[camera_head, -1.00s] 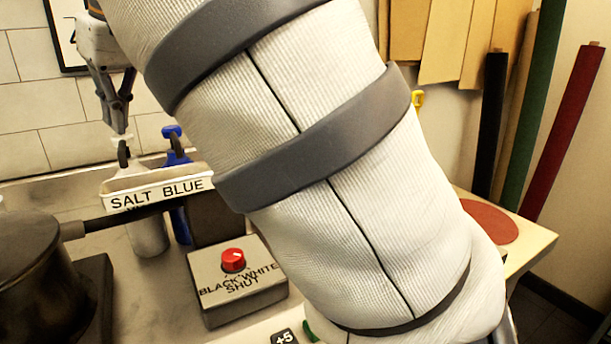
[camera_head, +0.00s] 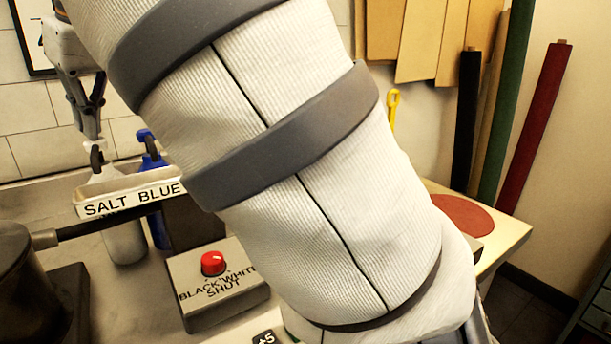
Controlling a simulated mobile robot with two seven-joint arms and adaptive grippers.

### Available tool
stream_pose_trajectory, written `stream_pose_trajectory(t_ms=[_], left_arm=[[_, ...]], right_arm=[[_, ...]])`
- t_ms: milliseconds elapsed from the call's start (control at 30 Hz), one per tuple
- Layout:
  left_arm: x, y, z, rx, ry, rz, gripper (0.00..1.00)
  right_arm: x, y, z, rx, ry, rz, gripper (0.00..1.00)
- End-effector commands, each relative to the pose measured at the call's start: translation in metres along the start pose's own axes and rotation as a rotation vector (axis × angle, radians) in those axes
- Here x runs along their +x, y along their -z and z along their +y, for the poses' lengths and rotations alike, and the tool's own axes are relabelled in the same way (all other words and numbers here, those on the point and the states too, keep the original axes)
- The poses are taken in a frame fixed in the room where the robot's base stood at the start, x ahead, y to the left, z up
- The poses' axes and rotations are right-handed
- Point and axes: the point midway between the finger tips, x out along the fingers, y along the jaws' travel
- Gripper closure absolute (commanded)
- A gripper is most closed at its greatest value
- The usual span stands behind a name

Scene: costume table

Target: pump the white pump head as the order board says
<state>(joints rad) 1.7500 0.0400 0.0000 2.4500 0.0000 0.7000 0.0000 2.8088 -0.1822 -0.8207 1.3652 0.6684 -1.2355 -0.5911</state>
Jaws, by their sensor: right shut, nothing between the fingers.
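A blue pump bottle (camera_head: 150,165) stands just to the right of the white one. A framed board (camera_head: 36,45) at the top left is cut off, and I cannot read it. My left gripper is out of view.
My own white arm covers the middle of the view. A box with a red knob (camera_head: 213,263), lettered "BLACK", "WHITE" and "SHUT", sits in front. A dark pot (camera_head: 22,290) with a long handle is at the left. A red round mat (camera_head: 465,218) lies at the right.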

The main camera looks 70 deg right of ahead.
Motion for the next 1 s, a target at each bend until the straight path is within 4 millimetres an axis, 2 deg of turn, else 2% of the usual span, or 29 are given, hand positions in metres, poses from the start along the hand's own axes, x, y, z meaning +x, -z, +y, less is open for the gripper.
stream_pose_trajectory(t_ms=[500, 700, 1000], left_arm=[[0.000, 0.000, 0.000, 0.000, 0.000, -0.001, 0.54], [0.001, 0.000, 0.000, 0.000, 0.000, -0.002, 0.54], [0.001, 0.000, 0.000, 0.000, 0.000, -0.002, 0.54]], right_arm=[[0.018, -0.008, 0.000, 0.000, 0.000, -0.004, 1.00], [0.019, -0.008, 0.000, 0.000, 0.000, -0.006, 1.00], [0.000, 0.001, 0.000, 0.000, 0.001, -0.002, 1.00]])
